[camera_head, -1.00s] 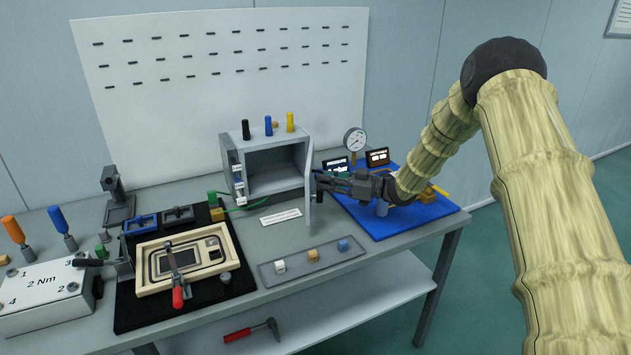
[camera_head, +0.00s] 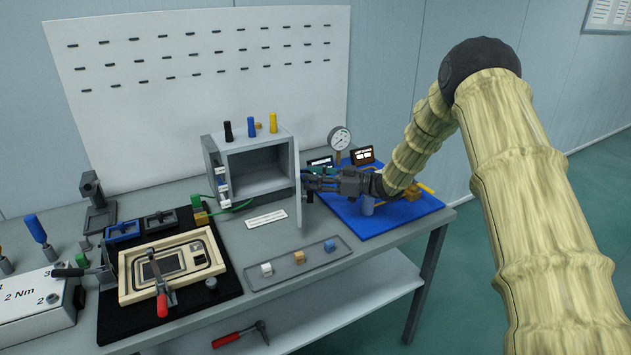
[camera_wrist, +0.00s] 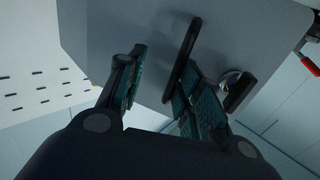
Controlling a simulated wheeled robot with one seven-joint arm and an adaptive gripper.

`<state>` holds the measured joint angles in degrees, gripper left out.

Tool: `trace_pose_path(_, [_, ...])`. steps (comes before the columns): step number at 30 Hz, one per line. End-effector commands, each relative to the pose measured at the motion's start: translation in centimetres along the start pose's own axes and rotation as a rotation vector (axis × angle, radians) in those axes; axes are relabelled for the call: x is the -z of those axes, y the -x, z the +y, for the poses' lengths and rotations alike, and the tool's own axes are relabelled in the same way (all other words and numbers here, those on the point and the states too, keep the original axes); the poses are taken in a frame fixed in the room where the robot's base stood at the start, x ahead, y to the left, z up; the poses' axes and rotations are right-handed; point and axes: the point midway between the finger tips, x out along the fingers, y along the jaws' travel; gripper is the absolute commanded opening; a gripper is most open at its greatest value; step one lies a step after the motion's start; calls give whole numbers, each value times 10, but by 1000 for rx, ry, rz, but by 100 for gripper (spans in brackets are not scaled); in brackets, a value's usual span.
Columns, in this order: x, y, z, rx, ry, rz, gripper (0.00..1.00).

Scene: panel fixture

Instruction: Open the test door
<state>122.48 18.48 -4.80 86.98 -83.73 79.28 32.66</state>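The test door (camera_head: 298,195) is the grey panel on the right side of the grey test box (camera_head: 211,172). It stands swung out from the box, nearly edge-on in the head view, and the box front is uncovered. My gripper (camera_head: 312,184) is at the right of the door, on its outer side. In the wrist view the door's grey face (camera_wrist: 120,30) fills the middle, with a black bar handle (camera_wrist: 186,50) on it. My gripper's fingers (camera_wrist: 160,72) are apart, with a gap left of the handle. The right finger lies close to the handle; contact is unclear.
A blue mat (camera_head: 400,215) with a gauge (camera_head: 340,139) and small displays lies right of the door. A shallow grey tray (camera_head: 280,272) with small cubes sits in front. A black mat (camera_head: 120,318) with a cream fixture (camera_head: 133,290) lies left. Bottles stand on the box.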

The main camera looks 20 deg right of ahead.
Motion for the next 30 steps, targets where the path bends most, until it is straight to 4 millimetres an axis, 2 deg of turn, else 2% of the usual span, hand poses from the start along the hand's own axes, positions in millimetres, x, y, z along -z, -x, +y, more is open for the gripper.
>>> trace_pose_path(1, [5,0,1,-1,3,5,30])
trace_pose_path(12, [2,4,0,-1,1,4,30])
trace_pose_path(16, [2,12,0,0,1,4,30])
trace_pose_path(20, [0,29,0,0,-1,1,30])
trace_pose_path(30, [-2,90,2,-1,-3,0,30])
